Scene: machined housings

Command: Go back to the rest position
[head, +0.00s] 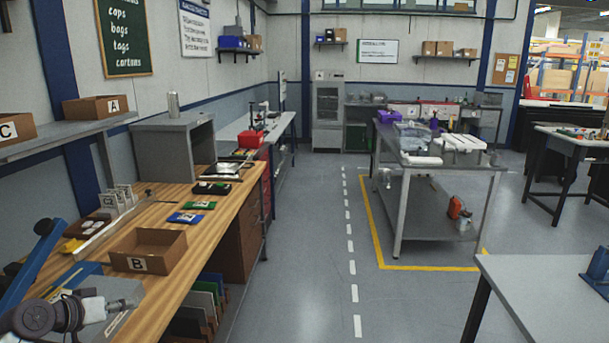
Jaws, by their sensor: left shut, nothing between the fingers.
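My left gripper (92,309) is low in the bottom left corner of the head view, over the near end of the wooden workbench (165,290). It is shut and empty. A grey and blue piece of equipment (112,290) lies around and behind it, so its outline is partly lost. An open cardboard box marked B (140,264) stands on the bench to the right of the gripper, apart from it. My right gripper is not in view.
A blue lever (35,262) rises beside my left arm. Small blue (186,218) and green (199,205) trays and a grey cabinet (172,148) stand farther along the bench. A grey table (550,290) is at right. The aisle floor (310,240) is clear.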

